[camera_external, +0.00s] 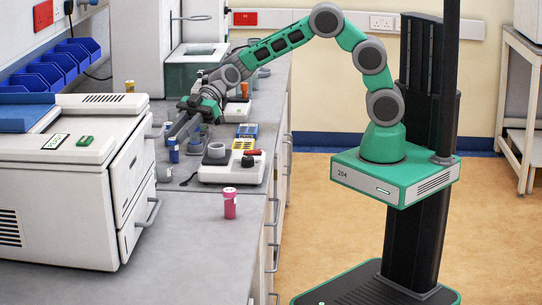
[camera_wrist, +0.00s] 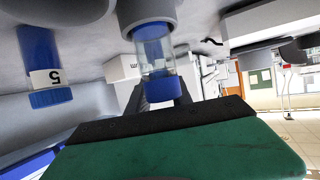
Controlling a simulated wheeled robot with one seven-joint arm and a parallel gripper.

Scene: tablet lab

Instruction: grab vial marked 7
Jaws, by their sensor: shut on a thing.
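In the wrist view, which looks upside down, a clear vial with a blue cap (camera_wrist: 162,86) is at my gripper (camera_wrist: 162,100). The jaws are shut on it. Its other end meets a grey round piece; I cannot tell whether it is seated there. No number shows on its visible side. A second blue-capped vial (camera_wrist: 43,72), with a white label marked 5, is to the left and apart. In the external view my gripper (camera_external: 176,136) is low over the bench, with a blue vial (camera_external: 174,153) at its tips. No 7 is readable.
A white device (camera_external: 231,171) with a grey knob is right of my gripper. A large white machine (camera_external: 75,190) stands close on the left. The front of the bench is mostly clear.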

